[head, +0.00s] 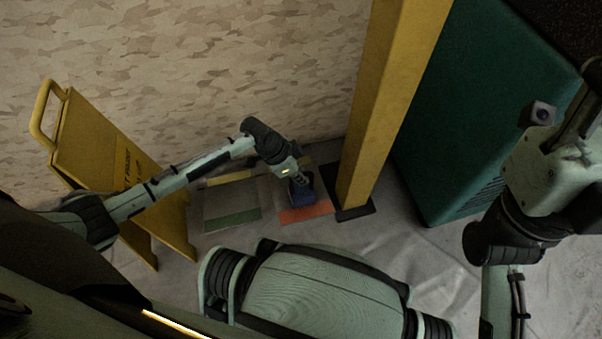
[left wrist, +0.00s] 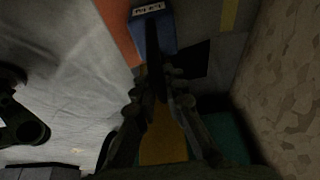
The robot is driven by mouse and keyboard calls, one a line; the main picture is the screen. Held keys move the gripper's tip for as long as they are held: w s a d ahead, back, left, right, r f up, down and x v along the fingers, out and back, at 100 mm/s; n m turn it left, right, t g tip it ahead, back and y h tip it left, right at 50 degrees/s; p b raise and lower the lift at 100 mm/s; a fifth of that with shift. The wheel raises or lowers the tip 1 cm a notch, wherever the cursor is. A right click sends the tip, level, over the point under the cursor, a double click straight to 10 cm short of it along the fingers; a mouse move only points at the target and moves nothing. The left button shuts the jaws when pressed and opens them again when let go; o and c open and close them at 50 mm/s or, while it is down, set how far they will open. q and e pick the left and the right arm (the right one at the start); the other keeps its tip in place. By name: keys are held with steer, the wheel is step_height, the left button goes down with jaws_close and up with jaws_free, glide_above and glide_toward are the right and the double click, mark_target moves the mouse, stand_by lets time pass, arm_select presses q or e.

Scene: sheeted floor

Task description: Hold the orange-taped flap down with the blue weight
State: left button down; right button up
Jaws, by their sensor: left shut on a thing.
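The blue weight (head: 302,196) is at the far edge of the orange tape strip (head: 306,213) on the floor in the head view. My left gripper (head: 297,180) is shut on it from above. In the left wrist view the weight (left wrist: 158,38) shows a white label and overlaps the side of the orange strip (left wrist: 122,32), with the dark fingers (left wrist: 158,85) at its near end. I cannot tell whether it rests on the flap or hangs slightly above it. My right arm stands at the right edge; its fingers cannot be made out clearly.
A yellow post (head: 385,100) on a black base plate (head: 353,212) stands just right of the weight. A green cabinet (head: 470,100) is beyond it. A grey panel with green tape (head: 232,221) lies to the left, beside a yellow folding sign (head: 105,150). A patterned wall is behind.

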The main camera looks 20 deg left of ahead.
arm_select(q)
steer(key=shift+a+b+x, duration=0.2)
steer(key=shift+b+x, duration=0.45)
steer(key=shift+x, duration=0.35)
steer(key=shift+f, duration=0.35)
steer(key=shift+f+b, duration=0.3)
steer(key=shift+b, duration=0.05)
